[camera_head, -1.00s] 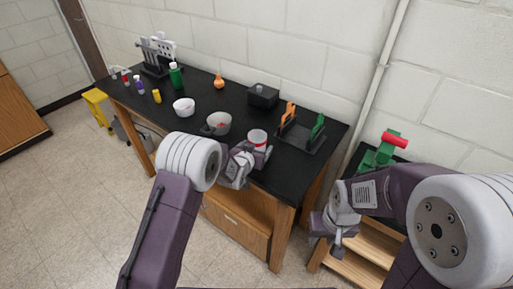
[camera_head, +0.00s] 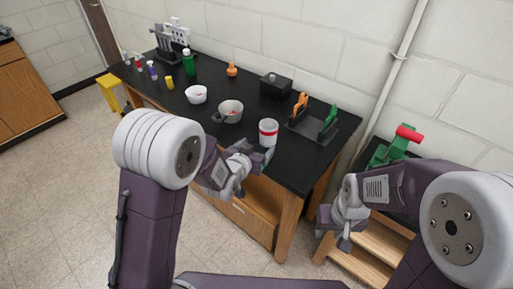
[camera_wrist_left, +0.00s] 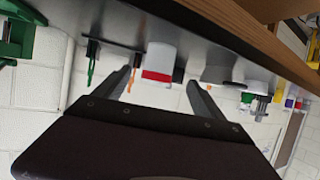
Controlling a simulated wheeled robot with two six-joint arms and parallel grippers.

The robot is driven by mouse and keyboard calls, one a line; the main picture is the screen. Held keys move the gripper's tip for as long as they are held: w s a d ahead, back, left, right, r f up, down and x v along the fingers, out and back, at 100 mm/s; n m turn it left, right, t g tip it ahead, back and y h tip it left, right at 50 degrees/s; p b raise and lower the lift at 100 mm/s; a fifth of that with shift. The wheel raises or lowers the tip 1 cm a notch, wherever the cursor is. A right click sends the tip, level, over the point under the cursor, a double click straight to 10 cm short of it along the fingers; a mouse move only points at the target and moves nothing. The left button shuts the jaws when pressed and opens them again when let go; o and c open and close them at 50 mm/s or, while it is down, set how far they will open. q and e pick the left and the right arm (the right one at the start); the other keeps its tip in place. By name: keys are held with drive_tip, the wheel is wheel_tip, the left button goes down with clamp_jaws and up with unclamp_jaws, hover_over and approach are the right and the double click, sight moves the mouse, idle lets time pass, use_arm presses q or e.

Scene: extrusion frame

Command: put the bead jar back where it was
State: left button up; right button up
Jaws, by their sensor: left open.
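The bead jar, a white jar with a red band (camera_head: 268,132), stands upright near the front edge of the black bench, left of the dark tool stand. My left gripper (camera_head: 256,158) is at the front edge, just in front of the jar. Its fingers are open and empty. In the left wrist view the jar (camera_wrist_left: 158,62) appears upside down, beyond and between the spread fingertips, with a gap around it. My right gripper (camera_head: 335,234) hangs at the right, above the wooden steps; its finger opening is unclear.
A grey mug (camera_head: 230,112) and white bowl (camera_head: 196,94) stand left of the jar. The dark tool stand (camera_head: 310,136) holds orange and green-handled tools. A black box (camera_head: 275,86), orange flask (camera_head: 231,70) and green bottle (camera_head: 189,62) stand further back.

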use_arm(q)
drive_tip(key=s+a+f+n+g+y, duration=0.1)
drive_tip(key=s+a+f+g+y, duration=0.2)
drive_tip(key=s+a, duration=0.35)
drive_tip(key=s+a+f+n+g+y, duration=0.1)
drive_tip(key=s+a+f+n+g, duration=0.15)
drive_tip(key=s+a+g, duration=0.35)
drive_tip(key=s+a+g+p, duration=0.1)
drive_tip(key=s+g, duration=0.1)
drive_tip(key=s, duration=0.9)
drive_tip(key=shift+s+a+r+g+p, duration=0.15)
drive_tip(key=shift+s+a+g+p, duration=0.15)
drive_tip(key=shift+s+a, duration=0.1)
